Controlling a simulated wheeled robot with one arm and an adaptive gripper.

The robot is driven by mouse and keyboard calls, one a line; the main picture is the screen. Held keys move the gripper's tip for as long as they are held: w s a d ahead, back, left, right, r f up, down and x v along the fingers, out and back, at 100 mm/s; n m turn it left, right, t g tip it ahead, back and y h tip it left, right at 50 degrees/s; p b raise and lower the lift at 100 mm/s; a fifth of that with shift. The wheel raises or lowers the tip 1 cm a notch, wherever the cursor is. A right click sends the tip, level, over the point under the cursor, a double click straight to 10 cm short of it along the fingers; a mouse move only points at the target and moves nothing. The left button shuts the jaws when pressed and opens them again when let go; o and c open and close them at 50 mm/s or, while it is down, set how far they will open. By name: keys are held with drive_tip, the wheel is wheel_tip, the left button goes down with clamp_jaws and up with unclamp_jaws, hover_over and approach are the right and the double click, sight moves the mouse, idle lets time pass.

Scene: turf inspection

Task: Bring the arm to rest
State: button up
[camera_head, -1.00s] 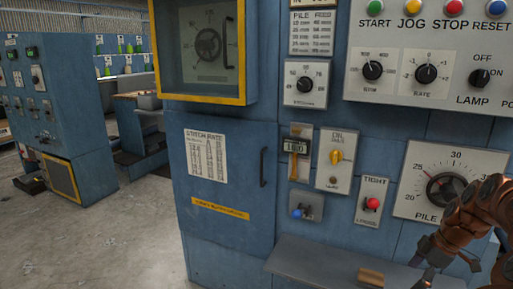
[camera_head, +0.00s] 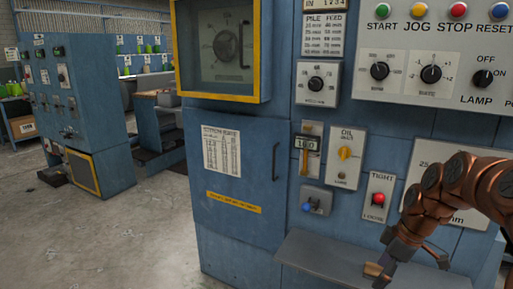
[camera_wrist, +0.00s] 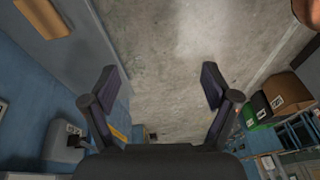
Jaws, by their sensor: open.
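My copper-coloured arm (camera_head: 465,188) reaches in from the right in the head view, in front of the blue machine's panel. My gripper (camera_wrist: 163,84) is open and empty in the wrist view, with its two dark fingers well apart over grey floor. In the head view the dark gripper (camera_head: 400,248) hangs above the right part of the grey shelf (camera_head: 318,256). A small wooden block (camera_head: 373,269) lies on that shelf close to the gripper; I cannot tell whether they touch. The arm hides most of the large pile dial plate (camera_head: 421,158).
The blue machine carries a yellow-framed window (camera_head: 221,98), a cabinet door (camera_head: 234,235), a yellow oil knob (camera_head: 345,153) and a red tight button (camera_head: 379,199). Another blue cabinet (camera_head: 75,115) stands at the left. Concrete floor (camera_head: 110,235) is open at the lower left.

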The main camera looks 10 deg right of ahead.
drive_tip(key=s+a+r+m+g+h, duration=0.1)
drive_tip(key=s+a, duration=0.2)
drive_tip(key=a, duration=0.4)
drive_tip(key=s+a+r+m+g, duration=0.1)
drive_tip(key=s+a+m, duration=0.1)
drive_tip(key=s+a, duration=0.35)
drive_tip(key=s+a+f+m+g+h, duration=0.1)
drive_tip(key=s+a+f+m, duration=0.2)
drive_tip(key=s, duration=0.4)
drive_tip(key=s+a+f+m+g+h, duration=0.1)
drive_tip(key=s+a+m, duration=0.35)
drive_tip(key=s, duration=0.25)
wheel_tip(320, 180, up, 25)
drive_tip(key=s+t+p, duration=0.1)
drive_tip(key=p, duration=2.2)
drive_tip(key=shift+s+a+n, duration=0.3)
drive_tip(key=shift+n, duration=0.15)
